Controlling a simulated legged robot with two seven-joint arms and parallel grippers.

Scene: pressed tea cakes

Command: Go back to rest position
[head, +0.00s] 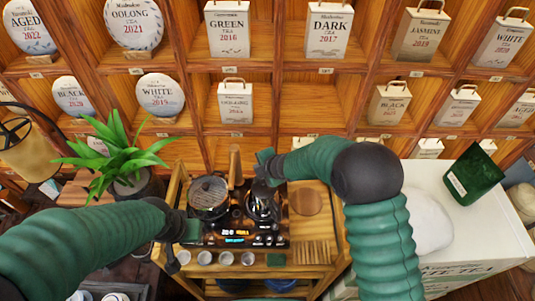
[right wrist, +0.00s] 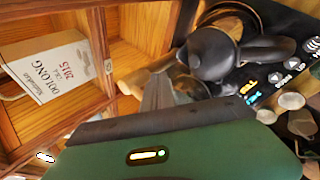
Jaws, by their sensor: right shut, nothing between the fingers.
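My right gripper (head: 268,166) is shut and empty beside the dark kettle (head: 262,204) on the black stove (head: 236,240). In the right wrist view its grey fingers (right wrist: 160,92) are together, close to the dark kettle (right wrist: 212,52); I cannot tell whether they touch it. My left gripper (head: 184,232) is at the stove's left edge, low over the wooden cart (head: 333,270). Its fingers are too small and dark to show whether they are open. A round grill (head: 208,193) sits on the stove's left side.
Wooden shelves (head: 240,145) with labelled tea packages stand behind the cart. Several small cups (head: 226,258) line the stove's front. A potted plant (head: 118,155) stands left, near my left arm. A white counter (head: 480,225) with a green box (head: 473,174) is right.

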